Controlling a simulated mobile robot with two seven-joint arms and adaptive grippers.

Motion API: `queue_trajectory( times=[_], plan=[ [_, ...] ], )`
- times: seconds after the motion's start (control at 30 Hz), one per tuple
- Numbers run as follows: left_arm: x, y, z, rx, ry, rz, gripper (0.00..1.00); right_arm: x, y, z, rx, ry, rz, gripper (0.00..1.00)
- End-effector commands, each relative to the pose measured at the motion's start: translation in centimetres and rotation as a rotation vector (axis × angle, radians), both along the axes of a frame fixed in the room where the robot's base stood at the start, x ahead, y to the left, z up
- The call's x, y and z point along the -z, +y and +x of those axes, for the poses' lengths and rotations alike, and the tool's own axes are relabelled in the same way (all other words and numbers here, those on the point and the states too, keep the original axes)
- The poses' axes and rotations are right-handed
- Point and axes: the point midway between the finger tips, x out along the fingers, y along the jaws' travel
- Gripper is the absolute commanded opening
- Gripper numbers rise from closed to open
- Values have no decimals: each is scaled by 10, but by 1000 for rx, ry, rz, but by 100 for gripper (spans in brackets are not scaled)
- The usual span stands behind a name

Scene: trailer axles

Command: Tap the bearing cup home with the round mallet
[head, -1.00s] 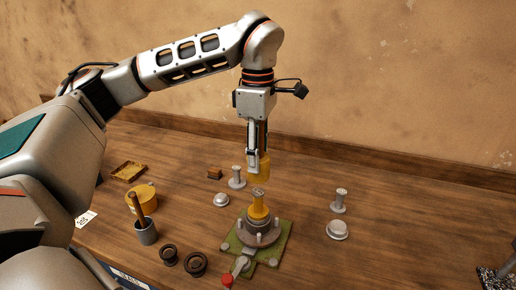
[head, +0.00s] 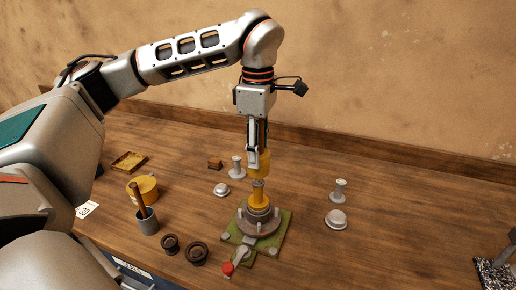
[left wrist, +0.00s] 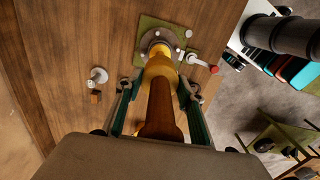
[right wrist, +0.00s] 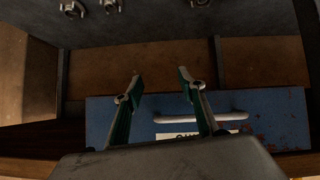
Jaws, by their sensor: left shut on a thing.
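The round mallet has a yellow head (head: 263,163) and a brown handle (left wrist: 160,118). My left gripper (head: 254,160) is shut on it and holds it head down; its fingers also show in the left wrist view (left wrist: 159,92). Below the mallet a yellow driver (head: 259,198) stands upright on a grey hub (head: 259,225) with studs, on a green base plate (head: 281,240). The mallet head is just above the driver's top; I cannot tell if they touch. The bearing cup itself is not discernible. My right gripper (right wrist: 160,80) is open and empty, over a blue drawer front (right wrist: 270,115).
A red-knobbed lever (head: 228,268) sticks out at the fixture's front. Grey spools (head: 339,190) and domed discs (head: 336,219) stand behind and right. The table's right is mostly clear.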

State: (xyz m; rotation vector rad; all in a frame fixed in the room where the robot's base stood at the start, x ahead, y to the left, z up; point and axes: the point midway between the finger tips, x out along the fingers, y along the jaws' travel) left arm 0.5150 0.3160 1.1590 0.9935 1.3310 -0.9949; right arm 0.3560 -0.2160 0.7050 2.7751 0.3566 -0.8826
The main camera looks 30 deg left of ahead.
Motion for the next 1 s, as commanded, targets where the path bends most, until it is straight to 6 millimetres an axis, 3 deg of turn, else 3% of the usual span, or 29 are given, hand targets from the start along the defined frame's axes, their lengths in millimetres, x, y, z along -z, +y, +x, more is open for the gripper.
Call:
queue_trajectory(
  times=[0.17, 0.47, 1.0],
  plan=[
    [2, 0, 0, 0, -1, -1, 8, 2, -1, 0, 0, 1, -1, 40],
    [42, 0, 0, 0, -2, -2, 8, 14, -1, 0, -1, 1, -3, 40],
    [38, 0, 0, -1, -1, -1, 8, 9, -1, 0, -1, 1, -3, 40]
  ],
)
